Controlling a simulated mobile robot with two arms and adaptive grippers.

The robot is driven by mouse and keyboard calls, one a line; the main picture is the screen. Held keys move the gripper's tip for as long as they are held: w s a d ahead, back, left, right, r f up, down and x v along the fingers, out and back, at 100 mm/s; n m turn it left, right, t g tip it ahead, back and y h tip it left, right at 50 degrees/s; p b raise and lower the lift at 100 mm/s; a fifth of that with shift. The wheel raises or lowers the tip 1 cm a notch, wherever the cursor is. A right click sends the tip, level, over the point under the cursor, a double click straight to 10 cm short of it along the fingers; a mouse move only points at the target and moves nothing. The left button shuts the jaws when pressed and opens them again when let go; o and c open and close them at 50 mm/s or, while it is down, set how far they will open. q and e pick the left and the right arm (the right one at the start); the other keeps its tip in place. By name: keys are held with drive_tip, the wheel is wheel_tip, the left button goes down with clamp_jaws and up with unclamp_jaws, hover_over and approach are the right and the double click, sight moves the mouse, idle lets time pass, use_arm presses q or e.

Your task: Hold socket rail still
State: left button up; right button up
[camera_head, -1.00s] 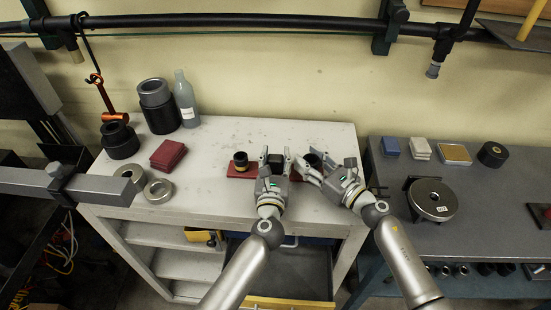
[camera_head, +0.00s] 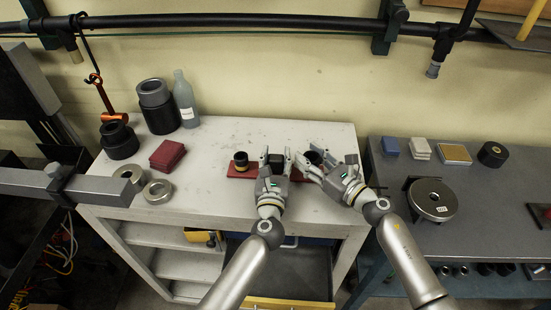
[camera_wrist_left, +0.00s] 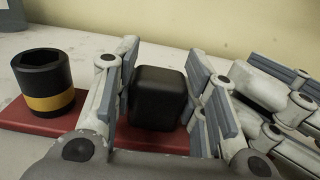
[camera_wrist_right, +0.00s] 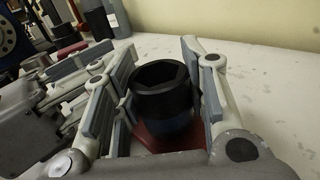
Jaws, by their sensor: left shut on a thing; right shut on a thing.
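The socket rail is a dark red strip (camera_head: 240,173) near the middle of the light bench. A black socket with a yellow band (camera_wrist_left: 46,88) stands upright at its left end. A rounded black block (camera_wrist_left: 158,98) sits on the rail's middle, and my left gripper (camera_head: 275,157) is shut on it, one finger on each side. A wide black socket (camera_wrist_right: 163,92) stands upright at the rail's right end, and my right gripper (camera_head: 324,163) is shut on it. The two grippers are side by side. They hide much of the rail in the head view.
On the bench's left are dark red pads (camera_head: 167,155), metal rings (camera_head: 157,191), black cylinders (camera_head: 120,140) and a grey bottle (camera_head: 185,100). A darker bench (camera_head: 450,235) with several small items stands to the right. The bench front between is clear.

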use_arm(q)
drive_tip(key=shift+a+f, duration=0.1)
use_arm(e)
drive_tip(key=shift+r, duration=2.45)
use_arm(q)
drive_tip(key=o, duration=1.8)
drive_tip(key=shift+o, duration=0.2)
drive_tip(key=shift+o, duration=1)
drive_tip(key=shift+s, duration=4.05)
